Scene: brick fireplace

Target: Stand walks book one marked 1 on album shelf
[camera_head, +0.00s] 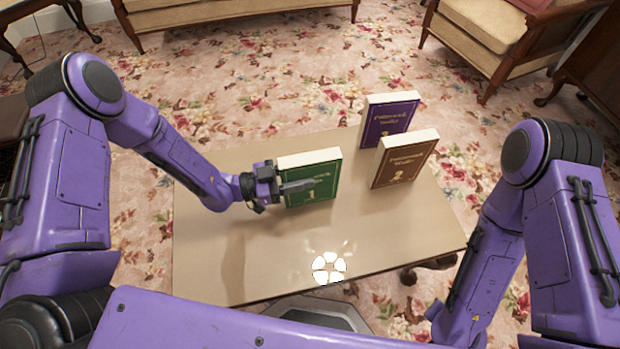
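The green book marked 1 (318,182) is upright at the tabletop's middle, its front cover facing me. My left gripper (290,186) is at the book's left side, with one dark finger across the front cover. The other finger is hidden, so I cannot tell whether the grip is closed on the book. The brown book marked 2 (402,162) stands to the right. A purple book (388,122) stands behind it, its number partly covered. I cannot make out a separate album shelf. My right gripper is out of view; only its arm shows at the right.
The books are on a beige table (215,265) whose front and left parts are clear. A bright white segmented patch (328,267) shows near the front edge. A sofa (225,12) and an armchair (500,30) stand beyond on floral carpet.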

